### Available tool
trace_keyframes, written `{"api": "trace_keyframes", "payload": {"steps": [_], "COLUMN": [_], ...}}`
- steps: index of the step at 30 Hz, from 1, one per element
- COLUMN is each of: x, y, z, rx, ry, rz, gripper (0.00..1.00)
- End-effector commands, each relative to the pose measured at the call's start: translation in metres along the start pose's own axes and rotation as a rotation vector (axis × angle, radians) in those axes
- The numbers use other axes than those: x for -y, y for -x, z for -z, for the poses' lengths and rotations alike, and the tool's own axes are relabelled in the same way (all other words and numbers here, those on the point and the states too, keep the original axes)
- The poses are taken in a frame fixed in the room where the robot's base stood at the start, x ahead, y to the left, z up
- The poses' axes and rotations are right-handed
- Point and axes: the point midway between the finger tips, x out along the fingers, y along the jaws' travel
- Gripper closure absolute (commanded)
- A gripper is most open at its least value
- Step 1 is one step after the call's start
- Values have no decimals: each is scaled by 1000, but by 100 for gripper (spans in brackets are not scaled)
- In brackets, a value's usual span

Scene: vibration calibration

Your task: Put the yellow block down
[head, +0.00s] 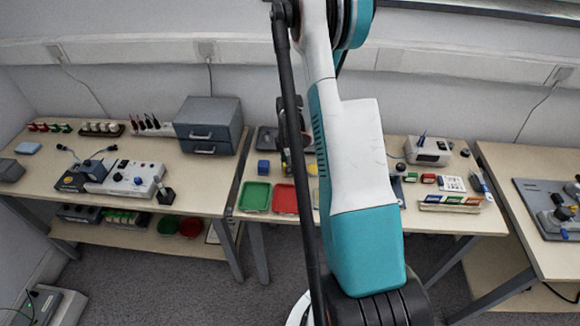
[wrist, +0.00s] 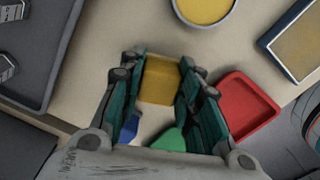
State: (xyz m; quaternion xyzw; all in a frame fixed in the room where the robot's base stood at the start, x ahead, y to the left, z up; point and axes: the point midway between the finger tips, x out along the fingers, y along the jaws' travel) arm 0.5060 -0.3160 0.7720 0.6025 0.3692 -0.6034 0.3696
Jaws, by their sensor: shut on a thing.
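The yellow block (wrist: 160,80) is between the teal fingers of my gripper (wrist: 158,66) in the wrist view. The gripper is shut on it, with a finger on each side. Pale tabletop shows around the block; I cannot tell whether the block touches it.
A red tray (wrist: 250,106) lies right of the fingers, with a round yellow dish (wrist: 205,8) beyond. A blue-rimmed box (wrist: 272,42) is at upper right.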

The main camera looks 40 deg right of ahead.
Motion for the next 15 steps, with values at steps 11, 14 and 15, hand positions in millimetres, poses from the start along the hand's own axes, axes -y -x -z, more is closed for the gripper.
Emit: {"api": "trace_keyframes", "payload": {"steps": [11, 14, 15], "x": [0, 0, 0], "y": [-2, -2, -2], "z": [0, 0, 0], "rx": [0, 0, 0], "ry": [0, 0, 0], "rz": [0, 0, 0], "gripper": [49, 49, 49]}}
